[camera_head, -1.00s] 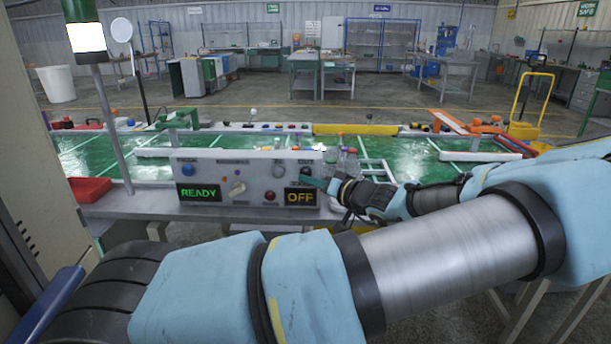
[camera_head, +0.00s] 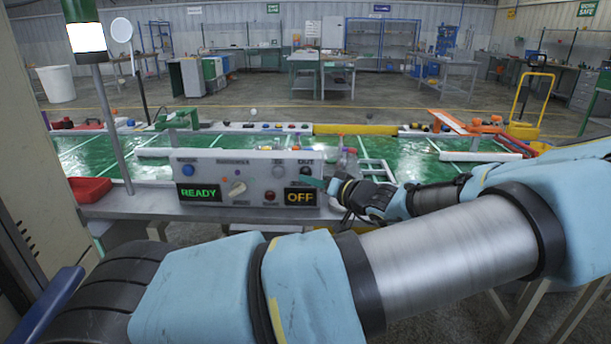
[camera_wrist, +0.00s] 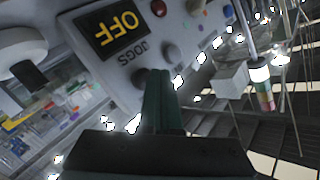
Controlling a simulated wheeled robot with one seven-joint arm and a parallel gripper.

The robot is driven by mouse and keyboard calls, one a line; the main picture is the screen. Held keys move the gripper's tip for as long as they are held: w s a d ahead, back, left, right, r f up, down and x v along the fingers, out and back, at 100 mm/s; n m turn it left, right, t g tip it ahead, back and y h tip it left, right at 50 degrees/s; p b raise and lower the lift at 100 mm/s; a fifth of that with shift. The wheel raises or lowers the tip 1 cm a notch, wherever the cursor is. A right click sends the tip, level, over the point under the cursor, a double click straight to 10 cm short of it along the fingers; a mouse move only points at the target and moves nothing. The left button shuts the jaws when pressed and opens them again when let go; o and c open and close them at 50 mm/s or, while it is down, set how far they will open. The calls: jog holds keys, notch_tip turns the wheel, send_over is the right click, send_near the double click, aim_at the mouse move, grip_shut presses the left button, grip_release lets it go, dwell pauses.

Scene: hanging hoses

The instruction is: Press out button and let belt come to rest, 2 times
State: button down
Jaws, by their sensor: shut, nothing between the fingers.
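The control panel (camera_head: 222,200) stands on the near side of the green belt (camera_head: 95,152). It has a green READY display (camera_head: 199,192) and an amber OFF display (camera_head: 300,197). The dark out button (camera_head: 305,170) sits under the OUT label at the panel's upper right. My gripper (camera_head: 325,184) is shut and empty, its tips just right of that button. In the wrist view my shut fingertips (camera_wrist: 158,74) are close beside a dark round button (camera_wrist: 141,76) and partly cover it; I cannot tell whether they touch it.
Clear bottles (camera_head: 347,162) stand behind the gripper. A red tray (camera_head: 89,190) is at left. A light tower (camera_head: 87,38) shows white.

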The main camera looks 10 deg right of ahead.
jog(key=shift+w, duration=0.45)
jog(key=shift+w+d+b, duration=0.15)
jog(key=shift+w+b, duration=0.25)
jog(key=shift+w, duration=0.1)
dwell(0.6)
jog(key=shift+s, duration=0.1)
jog(key=shift+s+a, duration=0.2)
jog(key=shift+s, duration=0.75)
jog(key=shift+s+a, duration=0.25)
jog(key=shift+s, duration=0.95)
jog(key=shift+s+a, duration=0.2)
jog(key=shift+s, duration=0.95)
dwell(2.4)
